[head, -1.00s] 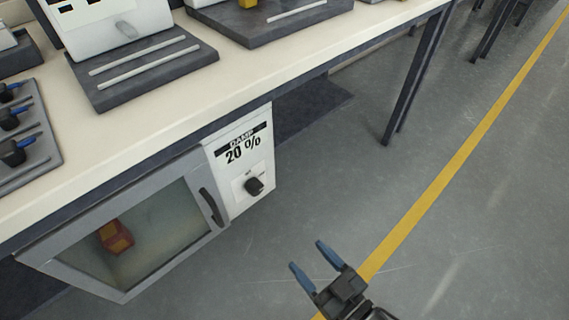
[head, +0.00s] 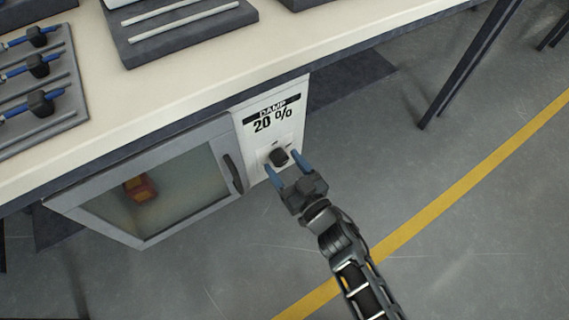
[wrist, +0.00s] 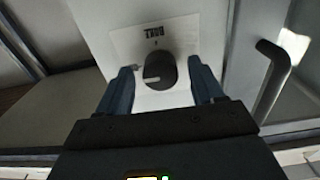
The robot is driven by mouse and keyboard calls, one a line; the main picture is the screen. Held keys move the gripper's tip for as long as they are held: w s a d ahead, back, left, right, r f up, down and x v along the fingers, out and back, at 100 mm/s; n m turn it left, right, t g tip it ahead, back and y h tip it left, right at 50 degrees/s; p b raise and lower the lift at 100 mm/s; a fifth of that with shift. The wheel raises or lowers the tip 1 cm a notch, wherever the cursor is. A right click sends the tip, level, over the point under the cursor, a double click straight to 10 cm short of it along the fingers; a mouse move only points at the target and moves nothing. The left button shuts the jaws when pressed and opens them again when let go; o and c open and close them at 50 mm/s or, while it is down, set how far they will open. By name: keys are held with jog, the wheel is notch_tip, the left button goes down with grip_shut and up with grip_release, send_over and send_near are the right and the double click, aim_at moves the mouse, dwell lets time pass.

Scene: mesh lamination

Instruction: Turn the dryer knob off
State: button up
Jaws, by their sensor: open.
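The dryer (head: 150,225) is a grey cabinet under the bench with a glass door and a white control panel (head: 262,105) reading "DAMP 20 %". The dark round dryer knob (head: 278,157) sits low on that panel. In the wrist view the knob (wrist: 160,70) lies between my two blue fingertips, with a gap on each side. Whether the fingertips touch the panel cannot be told.
The door handle (head: 232,173) is just left of the panel and also shows at the right of the wrist view (wrist: 272,72). A red and yellow item (head: 140,188) is behind the glass. The bench top (head: 200,75) overhangs above. Floor to the right is clear.

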jog(key=shift+w+a, duration=0.2)
jog(key=shift+w, duration=0.05)
jog(key=shift+c, duration=0.5)
jog(key=c, duration=1)
jog(key=shift+o, duration=0.2)
